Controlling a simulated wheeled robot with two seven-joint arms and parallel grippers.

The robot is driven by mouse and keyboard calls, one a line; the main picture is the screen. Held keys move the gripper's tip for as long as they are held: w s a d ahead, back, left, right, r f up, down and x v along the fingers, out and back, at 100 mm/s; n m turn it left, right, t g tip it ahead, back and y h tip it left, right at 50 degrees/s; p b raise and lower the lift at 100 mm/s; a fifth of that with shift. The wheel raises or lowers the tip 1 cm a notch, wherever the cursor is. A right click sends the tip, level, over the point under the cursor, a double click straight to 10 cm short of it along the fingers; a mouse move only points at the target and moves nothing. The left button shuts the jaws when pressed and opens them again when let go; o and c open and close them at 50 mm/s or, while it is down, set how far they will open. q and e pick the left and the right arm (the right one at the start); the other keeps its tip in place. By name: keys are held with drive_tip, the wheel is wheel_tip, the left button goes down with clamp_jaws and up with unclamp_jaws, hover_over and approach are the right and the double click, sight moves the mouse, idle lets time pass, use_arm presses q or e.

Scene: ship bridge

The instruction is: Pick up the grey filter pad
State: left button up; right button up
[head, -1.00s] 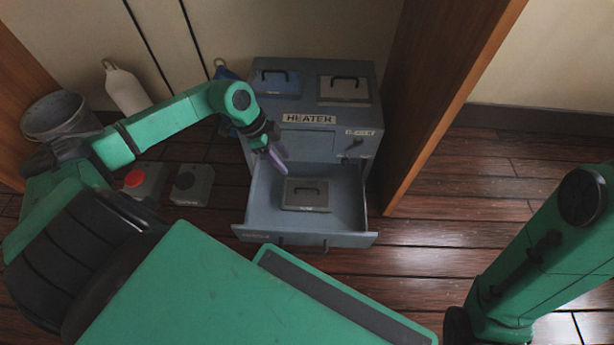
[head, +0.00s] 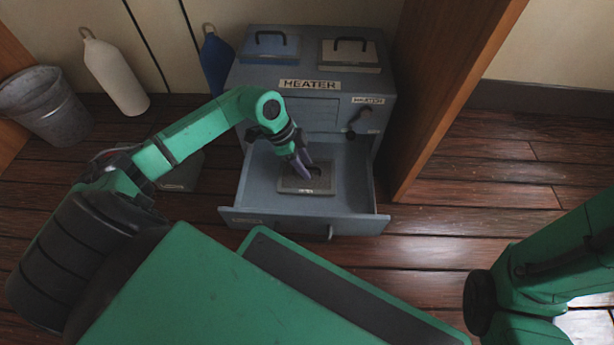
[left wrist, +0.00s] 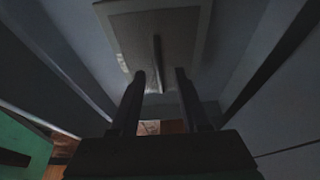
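A grey pad (head: 290,184) with a dark bar handle and a small front label lies flat in the open drawer (head: 348,210) of the heater. A second greyish pad (head: 365,57) with a handle lies on the heater top. My left gripper (head: 304,172) points down into the drawer, over the drawer pad, and partly hides its handle. In the left wrist view the pad (left wrist: 185,25) lies beyond the fingers, and its handle (left wrist: 157,60) shows between the two separated fingertips (left wrist: 160,75). The left gripper is open. My right gripper is out of view.
The heater (head: 310,106) also carries a blue pad (head: 265,47) on top. A wooden panel (head: 440,100) stands close on its right. Floor right of the panel is clear.

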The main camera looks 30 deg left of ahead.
use_arm(q)
clamp_jaws()
idle(1.3)
